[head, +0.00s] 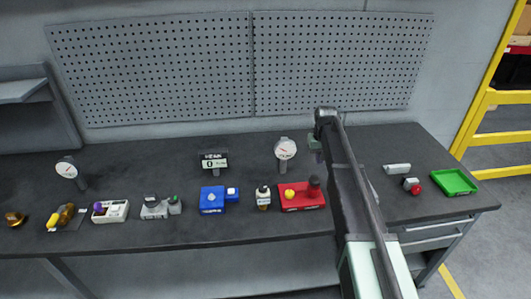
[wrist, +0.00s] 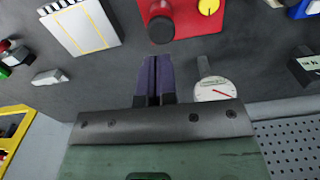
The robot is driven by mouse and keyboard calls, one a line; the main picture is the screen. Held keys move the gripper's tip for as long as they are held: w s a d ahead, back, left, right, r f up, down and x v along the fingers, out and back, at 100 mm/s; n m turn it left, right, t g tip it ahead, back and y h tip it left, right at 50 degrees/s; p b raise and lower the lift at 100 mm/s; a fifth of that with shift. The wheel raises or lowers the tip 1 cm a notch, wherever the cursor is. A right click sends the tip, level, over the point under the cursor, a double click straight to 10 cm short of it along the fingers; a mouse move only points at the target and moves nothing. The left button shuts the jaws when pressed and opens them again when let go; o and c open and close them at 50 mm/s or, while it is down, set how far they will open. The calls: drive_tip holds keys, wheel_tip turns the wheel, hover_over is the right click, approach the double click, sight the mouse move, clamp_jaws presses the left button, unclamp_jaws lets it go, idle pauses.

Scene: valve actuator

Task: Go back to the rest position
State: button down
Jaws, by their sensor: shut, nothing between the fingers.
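My gripper (wrist: 152,62) shows in the wrist view with its two dark fingers together and nothing between them. It is over the dark workbench (head: 235,145), close to the red box (wrist: 186,15) with a yellow knob and a dark knob. The red box also shows in the head view (head: 301,205), just left of my arm. A round white dial gauge (wrist: 214,90) is beside the fingers in the wrist view. It stands on the bench in the head view (head: 285,148). In the head view my arm reaches over the bench, and the fingertips are not clearly visible.
A white panel (wrist: 82,25), red-button device (head: 411,186) and green tray (head: 454,182) are on the other side. Pegboard (head: 150,70) stands behind.

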drive_tip(key=s+f+b, duration=0.3)
drive_tip(key=s, duration=0.8)
drive_tip(key=s+f+b, duration=0.3)
drive_tip(key=s, duration=0.8)
drive_tip(key=s+f+m+b, duration=0.1)
drive_tip(key=s+f+b, duration=0.2)
drive_tip(key=s, duration=0.8)
drive_tip(key=shift+s+f, duration=0.15)
drive_tip(key=shift+s, duration=0.2)
drive_tip(key=c, duration=1.8)
unclamp_jaws()
drive_tip(key=shift+c, duration=0.2)
